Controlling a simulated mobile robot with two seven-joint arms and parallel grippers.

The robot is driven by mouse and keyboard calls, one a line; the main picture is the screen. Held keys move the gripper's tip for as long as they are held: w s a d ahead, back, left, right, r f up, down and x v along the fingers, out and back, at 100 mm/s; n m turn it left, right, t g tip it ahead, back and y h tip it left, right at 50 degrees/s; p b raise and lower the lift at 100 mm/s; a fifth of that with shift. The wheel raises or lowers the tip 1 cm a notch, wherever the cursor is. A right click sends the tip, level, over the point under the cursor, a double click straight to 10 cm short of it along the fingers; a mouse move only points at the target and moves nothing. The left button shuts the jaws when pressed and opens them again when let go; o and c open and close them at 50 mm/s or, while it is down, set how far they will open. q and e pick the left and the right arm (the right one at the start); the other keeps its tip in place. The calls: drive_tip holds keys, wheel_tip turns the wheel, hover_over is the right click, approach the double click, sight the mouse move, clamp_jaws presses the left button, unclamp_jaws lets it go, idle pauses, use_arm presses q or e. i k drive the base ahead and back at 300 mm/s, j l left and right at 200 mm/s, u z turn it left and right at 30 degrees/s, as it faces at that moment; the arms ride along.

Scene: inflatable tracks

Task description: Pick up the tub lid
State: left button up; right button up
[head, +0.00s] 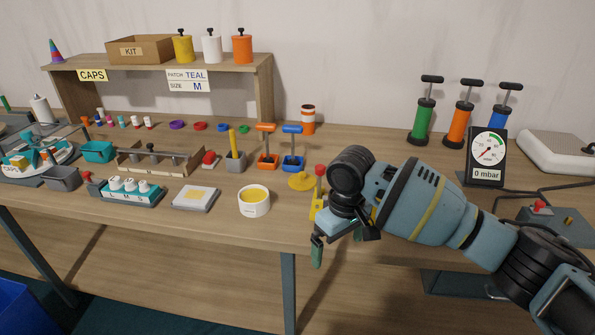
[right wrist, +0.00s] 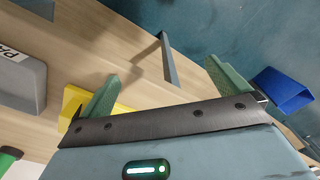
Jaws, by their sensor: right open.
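A yellow disc (head: 301,181), which looks like the tub lid, lies flat on the table behind and to the right of the white tub (head: 254,201). The tub is open on top and shows yellow inside. My right gripper (head: 341,240) is open and empty, in front of and to the right of the disc, near the table's front edge. In the right wrist view its two green fingers (right wrist: 164,88) stand wide apart with nothing between them. A yellow piece (right wrist: 75,100) shows partly behind one finger there; I cannot tell if it is the lid. My left gripper is out of view.
A yellow piece with a red knob (head: 319,190) stands between the disc and my right wrist. Orange (head: 267,160) and blue (head: 292,162) handled tools stand behind the disc. A pressure gauge (head: 486,157) stands at the right.

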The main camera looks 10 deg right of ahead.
sight(301, 180)
drive_tip(key=i+j, duration=0.1)
drive_tip(key=i, duration=0.5)
drive_tip(key=i+j, duration=0.1)
drive_tip(key=i, duration=0.5)
